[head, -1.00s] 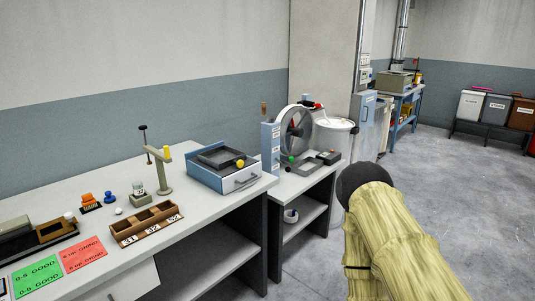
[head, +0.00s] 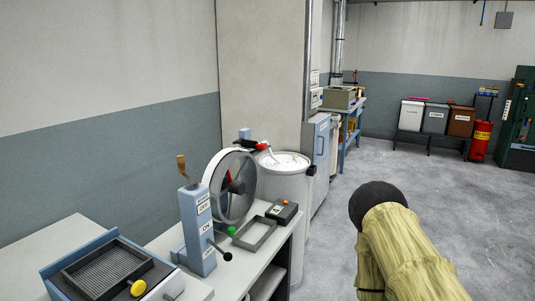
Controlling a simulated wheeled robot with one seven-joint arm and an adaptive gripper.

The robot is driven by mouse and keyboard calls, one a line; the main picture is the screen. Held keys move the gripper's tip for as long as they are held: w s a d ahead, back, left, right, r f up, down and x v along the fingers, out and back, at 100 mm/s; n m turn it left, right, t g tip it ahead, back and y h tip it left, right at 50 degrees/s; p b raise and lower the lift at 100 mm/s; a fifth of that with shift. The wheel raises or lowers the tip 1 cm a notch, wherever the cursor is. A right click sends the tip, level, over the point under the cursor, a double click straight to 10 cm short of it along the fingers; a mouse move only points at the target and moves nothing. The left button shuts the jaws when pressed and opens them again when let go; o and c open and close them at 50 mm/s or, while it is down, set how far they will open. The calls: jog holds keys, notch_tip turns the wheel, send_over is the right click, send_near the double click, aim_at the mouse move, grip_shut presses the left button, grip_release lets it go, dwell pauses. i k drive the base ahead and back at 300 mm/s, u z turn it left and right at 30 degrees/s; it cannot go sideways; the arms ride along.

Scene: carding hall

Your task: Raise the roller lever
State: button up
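A blue upright box (head: 199,230) with white labels stands on the counter in the head view; the labels seem to read OFF and ON. A lever with a black ball knob (head: 227,257) sticks out low on its right side, pointing slightly down. A wooden-handled lever (head: 182,167) stands up from its top. Behind it is a large spoked wheel or drum (head: 231,187), with a red-handled part (head: 262,145) at its upper right. I cannot tell for certain which one is the roller lever. My arm shows at lower right, but no gripper fingers are visible.
A blue tray unit (head: 62,257) with a yellow knob stands at lower left. A small control box (head: 282,212) and a grey frame (head: 254,234) lie by the wheel. A white barrel (head: 283,185) stands behind. The floor at right is clear.

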aim_at(246, 143)
jog(key=u, duration=0.1)
jog(key=k, duration=0.35)
jog(key=z, duration=0.6)
jog(key=i, duration=1.55)
jog(key=u, duration=0.7)
